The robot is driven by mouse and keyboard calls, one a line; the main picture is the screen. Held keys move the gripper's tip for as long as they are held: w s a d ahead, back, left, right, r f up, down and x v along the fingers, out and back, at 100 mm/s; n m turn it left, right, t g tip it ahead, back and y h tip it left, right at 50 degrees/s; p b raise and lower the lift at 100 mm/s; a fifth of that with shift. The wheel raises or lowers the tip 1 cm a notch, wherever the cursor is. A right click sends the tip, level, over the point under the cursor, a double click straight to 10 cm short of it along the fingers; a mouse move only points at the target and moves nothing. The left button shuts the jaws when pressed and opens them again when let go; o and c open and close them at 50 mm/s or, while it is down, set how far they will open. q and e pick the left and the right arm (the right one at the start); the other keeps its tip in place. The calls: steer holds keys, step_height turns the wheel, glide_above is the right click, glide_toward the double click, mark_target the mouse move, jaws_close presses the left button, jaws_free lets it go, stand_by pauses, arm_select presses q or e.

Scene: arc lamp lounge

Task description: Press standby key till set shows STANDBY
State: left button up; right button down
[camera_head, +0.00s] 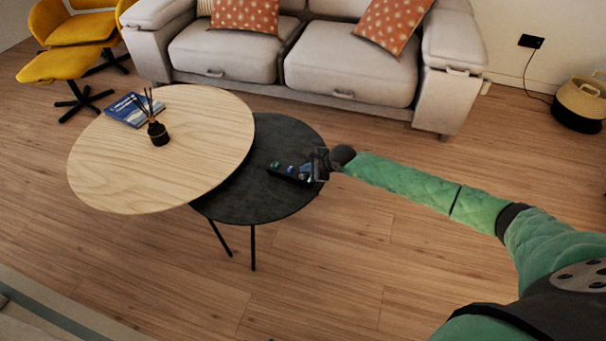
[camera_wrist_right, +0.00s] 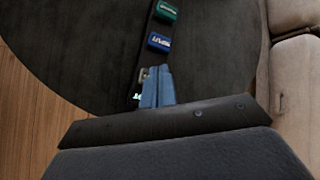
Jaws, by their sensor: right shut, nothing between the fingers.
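A slim dark key panel (camera_head: 284,178) lies on the black round table (camera_head: 262,135). In the right wrist view a green key (camera_wrist_right: 165,11) and a blue key (camera_wrist_right: 159,42) with pale lettering show on it. A greyish key (camera_wrist_right: 143,74) is partly hidden beside my fingers. A small lit display (camera_wrist_right: 136,97) shows bright characters, mostly covered, and I cannot read them. My right gripper (camera_head: 309,171) is shut and empty over the panel's right end; its closed fingers show in the wrist view (camera_wrist_right: 157,87). I cannot tell whether they touch a key. My left gripper is not in view.
A higher light-wood round table (camera_head: 190,180) overlaps the black one and bears a blue book (camera_head: 128,110) and a reed diffuser (camera_head: 158,133). A pale sofa (camera_head: 350,70) stands behind. Yellow chairs (camera_head: 72,30) are at the back left. Floor in front is clear.

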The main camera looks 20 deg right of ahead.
steer(key=shift+f+b, duration=0.55)
steer(key=shift+f, duration=0.3)
stand_by(0.9)
steer(key=shift+r, duration=0.1)
stand_by(0.3)
steer(key=shift+r+p, duration=0.7)
steer(key=shift+r, duration=0.45)
steer(key=shift+r, duration=0.1)
step_height(320, 180, up, 5)
steer(key=p, duration=0.2)
steer(key=shift+p, duration=0.3)
stand_by(0.4)
